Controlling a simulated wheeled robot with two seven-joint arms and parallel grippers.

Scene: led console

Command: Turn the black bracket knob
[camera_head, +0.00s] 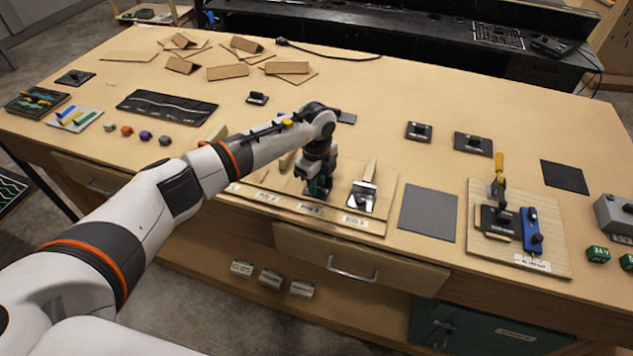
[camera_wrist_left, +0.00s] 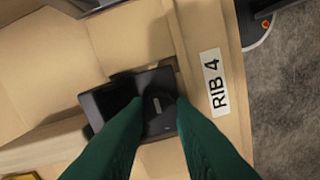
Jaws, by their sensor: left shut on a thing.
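The black bracket (camera_wrist_left: 115,96) with its knob (camera_wrist_left: 158,103) shows in the left wrist view, beside a white label reading "RIB 4". My left gripper (camera_wrist_left: 160,112) has its two green fingers shut on the knob, one on each side. In the head view my left gripper (camera_head: 317,190) reaches down to the wooden rib board (camera_head: 378,215) at the front of the bench. There the bracket is mostly hidden by the gripper. My right gripper does not show.
A metal-and-black bracket (camera_head: 361,196) sits on the board just right of my gripper. A grey mat (camera_head: 428,212) lies further right, then a wooden board with a yellow-handled clamp (camera_head: 498,170) and a blue block (camera_head: 531,230). Cardboard pieces (camera_head: 228,72) lie at the back left.

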